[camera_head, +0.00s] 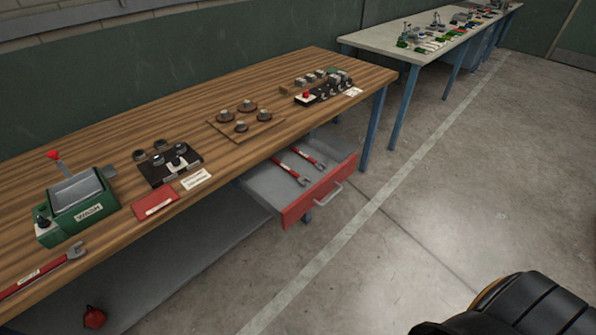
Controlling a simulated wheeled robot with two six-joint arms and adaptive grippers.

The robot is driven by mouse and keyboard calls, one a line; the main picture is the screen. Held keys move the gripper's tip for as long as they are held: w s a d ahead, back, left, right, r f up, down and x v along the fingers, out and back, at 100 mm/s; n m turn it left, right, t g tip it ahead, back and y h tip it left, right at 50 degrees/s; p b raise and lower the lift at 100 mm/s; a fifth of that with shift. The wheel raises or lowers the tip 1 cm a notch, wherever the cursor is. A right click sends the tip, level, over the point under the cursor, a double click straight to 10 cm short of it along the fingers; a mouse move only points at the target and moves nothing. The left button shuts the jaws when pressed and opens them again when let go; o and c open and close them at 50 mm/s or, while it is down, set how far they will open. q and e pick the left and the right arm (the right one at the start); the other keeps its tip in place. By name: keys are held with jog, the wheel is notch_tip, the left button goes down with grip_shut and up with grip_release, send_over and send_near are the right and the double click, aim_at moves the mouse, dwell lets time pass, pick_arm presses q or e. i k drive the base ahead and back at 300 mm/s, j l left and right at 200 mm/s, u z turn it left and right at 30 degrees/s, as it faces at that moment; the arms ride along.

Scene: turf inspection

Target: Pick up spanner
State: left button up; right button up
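A spanner with a red handle and a grey open jaw (44,271) lies on the wooden workbench (180,105) at the lower left. Its handle end is cut off by the picture's left edge. Two more spanners with red handles lie side by side in the open drawer under the bench, a left one (291,172) and a right one (308,159). Neither of my grippers shows in the head view.
The drawer (318,193) stands pulled out, with a red front. A green machine (80,212) stands beside the bench spanner. Small parts sit on boards along the bench. A second table (385,40) stands behind. The floor on the right is mostly clear; a black ribbed shape fills the lower-right corner.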

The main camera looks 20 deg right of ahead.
aim_at(72, 255)
jog(key=k+u, duration=0.15)
jog(key=u, duration=1.1)
jog(key=k+l, duration=0.05)
